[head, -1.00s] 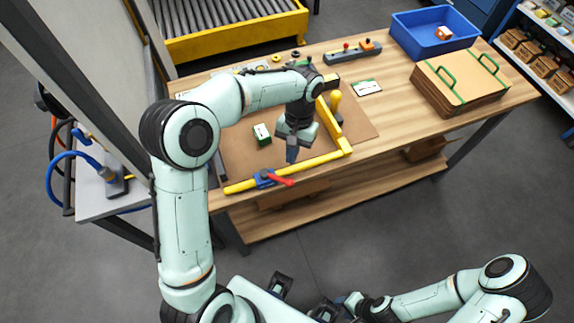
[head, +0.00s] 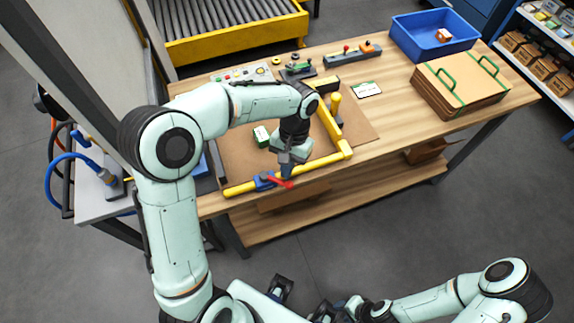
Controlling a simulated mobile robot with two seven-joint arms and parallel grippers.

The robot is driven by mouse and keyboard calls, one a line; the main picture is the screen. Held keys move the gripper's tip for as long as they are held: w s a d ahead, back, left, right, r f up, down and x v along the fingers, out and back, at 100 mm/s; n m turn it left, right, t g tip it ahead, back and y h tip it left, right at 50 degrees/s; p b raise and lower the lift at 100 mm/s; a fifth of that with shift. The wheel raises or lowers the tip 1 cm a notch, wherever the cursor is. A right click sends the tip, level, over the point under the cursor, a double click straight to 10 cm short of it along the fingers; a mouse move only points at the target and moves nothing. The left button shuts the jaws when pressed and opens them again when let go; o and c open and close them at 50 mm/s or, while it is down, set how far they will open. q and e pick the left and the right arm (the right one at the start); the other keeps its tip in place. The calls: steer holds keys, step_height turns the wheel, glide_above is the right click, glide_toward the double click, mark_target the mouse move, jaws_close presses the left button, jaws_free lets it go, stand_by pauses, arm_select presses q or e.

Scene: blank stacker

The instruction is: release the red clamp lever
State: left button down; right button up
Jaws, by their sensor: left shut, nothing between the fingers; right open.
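The red clamp lever (head: 280,183) sits on a blue clamp base (head: 262,181) at the front yellow rail (head: 240,188) of the fixture on the wooden table. My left gripper (head: 286,172) points down, shut and empty, right above the lever's right part; I cannot tell whether it touches the lever. Its fingertips partly cover the lever. My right gripper (head: 278,290) is low at the bottom of the picture, open and empty, away from the table.
A blue bin (head: 415,42) and a stack of brown sheets (head: 440,90) with green straps stand at the right. A white card (head: 367,90) lies on the table.

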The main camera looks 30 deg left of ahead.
arm_select(q)
steer(key=shift+s+d+m+y, duration=0.3)
steer(key=shift+s+m, duration=0.2)
steer(key=shift+m, duration=0.5)
steer(key=shift+s+m, duration=0.25)
steer(key=shift+m, duration=0.25)
steer(key=shift+s+d+m+y, duration=0.1)
steer(key=shift+s+m+y, duration=0.35)
steer(key=shift+m, duration=0.45)
steer(key=s+a+m+t+y, duration=0.2)
steer(key=s+m, duration=0.3)
steer(key=m, duration=0.6)
steer(key=shift+s+a+m+t, duration=0.35)
steer(key=shift+m+t, duration=0.05)
steer(key=shift+s+a+f, duration=0.1)
steer(key=shift+s+a, duration=0.05)
steer(key=shift+a, duration=0.05)
stand_by(0.3)
steer(key=shift+p, duration=0.3)
